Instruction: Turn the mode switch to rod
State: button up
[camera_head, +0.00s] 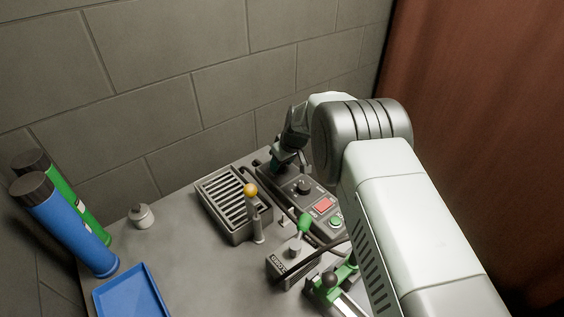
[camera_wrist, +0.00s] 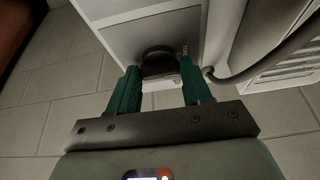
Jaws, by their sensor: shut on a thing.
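The dark grey control panel (camera_head: 290,199) lies on the bench against the block wall. My gripper (camera_head: 277,166) is at its far left end, pointing down. In the wrist view my gripper (camera_wrist: 162,88) has its two green fingers on either side of a dark round knob (camera_wrist: 159,56), shut on it. A second black knob (camera_head: 303,187) sits nearer on the panel.
A slotted grey box (camera_head: 232,204), a yellow-topped post (camera_head: 250,190) and a small box with a green-tipped lever (camera_head: 304,223) stand close by. A blue tray (camera_head: 133,296) lies front left.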

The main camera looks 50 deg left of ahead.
jog(key=shift+s, duration=0.1)
jog(key=m, duration=0.2)
jog(key=m+t, duration=0.1)
jog(key=m, duration=0.1)
jog(key=m+t, duration=0.1)
jog(key=shift+s+a+m+h, duration=0.1)
jog(key=shift+s+m+h, duration=0.15)
jog(key=shift+m+h, duration=0.15)
jog(key=m, duration=0.2)
jog(key=m+t+h, duration=0.1)
jog(key=m, duration=0.2)
jog(key=shift+s+a+m+t+h, duration=0.1)
jog(key=shift+s+m+t+h, duration=0.05)
jog(key=shift+m+t+h, duration=0.15)
jog(key=o, duration=1.1)
jog(key=shift+c, duration=0.2)
jog(key=v, duration=1)
jog(key=shift+s+r, duration=0.2)
jog(key=shift+r, duration=0.15)
